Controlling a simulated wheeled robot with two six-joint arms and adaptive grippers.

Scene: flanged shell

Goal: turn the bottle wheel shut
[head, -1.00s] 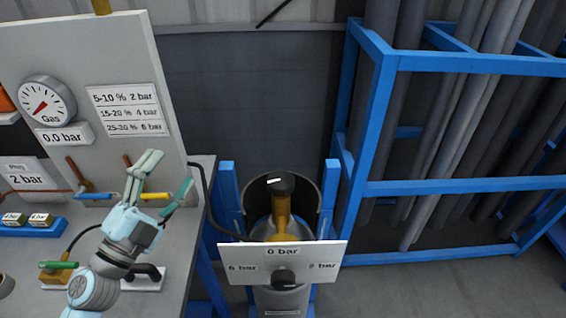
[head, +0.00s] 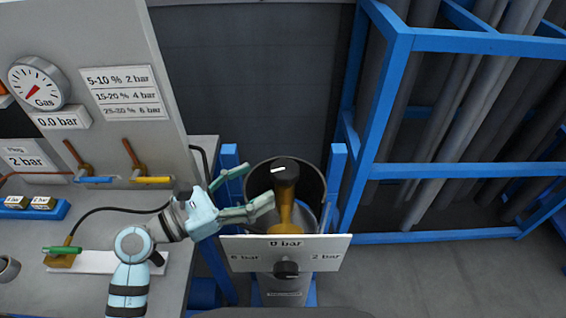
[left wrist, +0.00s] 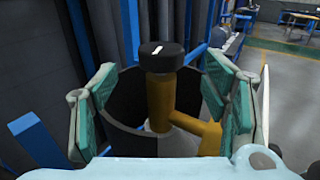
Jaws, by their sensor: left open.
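The bottle wheel (head: 285,168) is a black round knob with a white mark, on top of a brass valve stem (head: 286,208). The grey gas bottle below it stands inside a dark round holder (head: 311,178). My left gripper (head: 260,186) is open just left of the wheel, its green-padded fingers pointing toward it. In the left wrist view the wheel (left wrist: 161,57) stands between the two spread fingers and a little beyond them, apparently untouched. My right gripper is not in view.
A white sign (head: 310,257) with bar labels and a second black knob (head: 286,270) is in front of the bottle. A panel with a gas gauge (head: 38,83) and the bench (head: 90,225) are left. A blue pipe rack (head: 470,171) is right.

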